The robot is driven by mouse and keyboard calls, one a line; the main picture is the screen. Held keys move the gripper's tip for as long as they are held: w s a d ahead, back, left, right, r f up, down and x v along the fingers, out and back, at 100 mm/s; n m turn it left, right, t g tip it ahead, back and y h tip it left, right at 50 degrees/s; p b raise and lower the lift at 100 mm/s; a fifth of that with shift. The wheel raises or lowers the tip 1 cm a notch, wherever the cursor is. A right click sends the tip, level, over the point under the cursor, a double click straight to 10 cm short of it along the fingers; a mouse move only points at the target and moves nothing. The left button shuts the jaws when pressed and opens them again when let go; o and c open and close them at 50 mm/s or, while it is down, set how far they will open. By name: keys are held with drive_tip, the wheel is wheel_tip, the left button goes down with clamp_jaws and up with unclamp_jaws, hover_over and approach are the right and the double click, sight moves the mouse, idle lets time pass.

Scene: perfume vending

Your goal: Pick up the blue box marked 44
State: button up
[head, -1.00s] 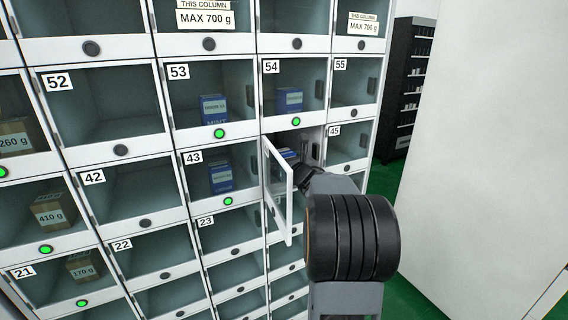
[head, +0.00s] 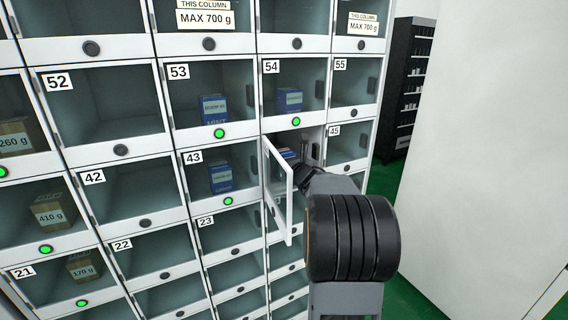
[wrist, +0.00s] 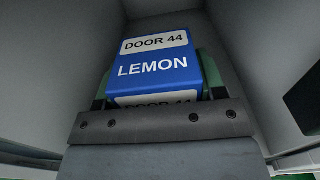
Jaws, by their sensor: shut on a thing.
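The blue box marked DOOR 44 and LEMON (wrist: 152,66) fills the middle of the wrist view, inside a grey compartment. In the head view a small part of the box (head: 288,155) shows behind the open door. My gripper (wrist: 155,100) is shut on the box, with green finger pads on both sides of it. In the head view my gripper (head: 301,172) reaches into the open compartment, mostly hidden by my arm. The compartment door (head: 279,188) stands open, swung out to the left of my arm.
Closed compartments surround the open one. Blue boxes sit behind doors 53 (head: 213,109), 54 (head: 289,99) and 43 (head: 221,177). Brown weight-marked boxes (head: 54,211) are at the left. A black shelf (head: 407,85) and a white wall (head: 490,140) stand at the right.

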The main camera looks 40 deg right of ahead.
drive_tip(key=shift+r, duration=0.2)
drive_tip(key=shift+r, duration=0.25)
drive_tip(key=s+a+b, duration=0.2)
drive_tip(key=s, duration=1.6)
drive_tip(key=shift+r+b, duration=0.3)
drive_tip(key=shift+a, duration=0.1)
drive_tip(key=s+a+b, duration=0.2)
drive_tip(key=s+b, duration=0.2)
drive_tip(key=s, duration=1.2)
drive_tip(key=shift+s+a+b, duration=0.15)
drive_tip(key=shift+s+b, duration=0.1)
drive_tip(key=shift+b, duration=0.05)
drive_tip(key=shift+w, duration=0.1)
